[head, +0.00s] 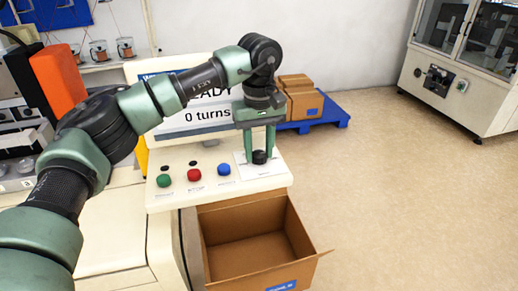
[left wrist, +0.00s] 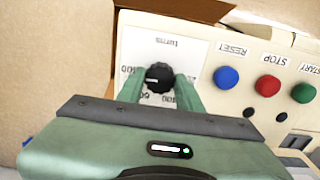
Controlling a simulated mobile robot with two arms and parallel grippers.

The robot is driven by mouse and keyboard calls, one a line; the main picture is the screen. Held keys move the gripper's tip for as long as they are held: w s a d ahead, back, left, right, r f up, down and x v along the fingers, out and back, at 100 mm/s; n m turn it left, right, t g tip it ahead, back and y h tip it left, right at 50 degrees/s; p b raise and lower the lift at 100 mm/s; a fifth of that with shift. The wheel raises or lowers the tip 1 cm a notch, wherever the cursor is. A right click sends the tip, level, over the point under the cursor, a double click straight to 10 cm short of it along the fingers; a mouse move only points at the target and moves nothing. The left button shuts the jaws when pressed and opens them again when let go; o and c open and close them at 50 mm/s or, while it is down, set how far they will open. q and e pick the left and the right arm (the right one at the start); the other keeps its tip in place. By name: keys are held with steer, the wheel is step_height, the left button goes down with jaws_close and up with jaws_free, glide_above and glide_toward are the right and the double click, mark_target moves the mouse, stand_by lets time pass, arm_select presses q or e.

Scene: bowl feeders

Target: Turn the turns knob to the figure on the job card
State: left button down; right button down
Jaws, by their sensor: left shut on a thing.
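The black turns knob (head: 259,157) is at the right end of the cream control panel (head: 217,195). It sits on a white dial plate (left wrist: 182,55) marked "turns", with figures around it that I cannot read fully. My left gripper (head: 259,152) points down with its green fingers on both sides of the knob, shut on it. The left wrist view shows the knob (left wrist: 158,75) between the fingers, upside down. The screen (head: 208,108) behind reads "0 turns", partly hidden by my arm. I cannot make out a job card. My right gripper is not in view.
Green (head: 163,180), red (head: 194,175) and blue (head: 224,169) buttons are left of the knob. An open, empty cardboard box (head: 292,240) stands below the panel. Boxes on a blue pallet (head: 330,114) stand behind. The floor to the right is clear.

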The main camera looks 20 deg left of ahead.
mark_target(259, 154)
arm_select(q)
steer(key=shift+w+r, duration=0.1)
steer(key=shift+r, duration=0.1)
stand_by(0.3)
steer(key=c, duration=0.9)
jaws_free()
steer(key=shift+c, duration=0.2)
steer(key=shift+f, duration=0.1)
steer(key=shift+r, duration=0.45)
step_height(259, 154, up, 7)
steer(key=shift+b, duration=0.85)
